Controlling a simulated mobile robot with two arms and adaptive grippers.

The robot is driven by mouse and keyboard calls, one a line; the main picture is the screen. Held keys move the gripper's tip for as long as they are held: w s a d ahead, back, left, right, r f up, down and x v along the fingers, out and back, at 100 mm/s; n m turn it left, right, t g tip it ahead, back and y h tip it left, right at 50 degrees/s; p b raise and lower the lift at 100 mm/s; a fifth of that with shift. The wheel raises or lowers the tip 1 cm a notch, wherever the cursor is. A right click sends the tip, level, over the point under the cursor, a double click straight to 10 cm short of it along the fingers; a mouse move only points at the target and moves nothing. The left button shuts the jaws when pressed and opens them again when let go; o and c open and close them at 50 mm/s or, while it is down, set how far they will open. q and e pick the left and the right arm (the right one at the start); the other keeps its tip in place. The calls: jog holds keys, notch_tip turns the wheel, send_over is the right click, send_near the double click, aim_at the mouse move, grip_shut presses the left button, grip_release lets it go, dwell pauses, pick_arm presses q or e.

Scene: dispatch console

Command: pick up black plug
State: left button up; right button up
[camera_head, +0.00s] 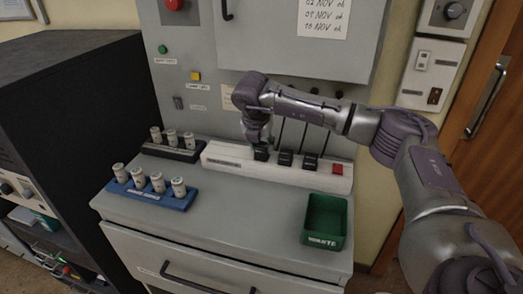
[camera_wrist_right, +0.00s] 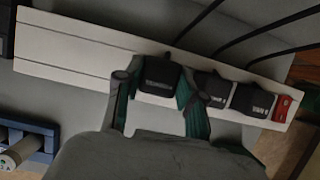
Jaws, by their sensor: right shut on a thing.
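The black plug (camera_head: 261,155) sits at the white power strip (camera_head: 221,158), left of two other black plugs. In the right wrist view the black plug (camera_wrist_right: 158,76) has a label on its face and lies between my fingers. My right gripper (camera_head: 259,143) reaches down onto it from above. In the wrist view the right gripper (camera_wrist_right: 158,92) has one finger on each side of the plug and is shut on it. The plug is still at the strip. My left gripper is not in view.
Two other black plugs (camera_head: 285,158) (camera_head: 310,161) with cables and a red switch (camera_head: 337,168) are to the right on the strip. A green bin (camera_head: 324,241) marked WASTE stands at front right. Blue (camera_head: 176,202) and black (camera_head: 183,154) racks hold several cylinders at left. The front middle is clear.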

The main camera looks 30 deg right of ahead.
notch_tip(320, 180, up, 2)
jog(key=shift+r+b, duration=0.2)
jog(key=shift+b, duration=0.3)
jog(key=s+a+r+b, duration=0.1)
jog(key=s+a+r, duration=0.2)
jog(key=s+a, duration=0.9)
jog(key=shift+a+b, duration=0.3)
jog(key=shift+a, duration=0.55)
notch_tip(320, 180, up, 4)
jog(key=p, duration=0.3)
jog(key=shift+f, duration=0.1)
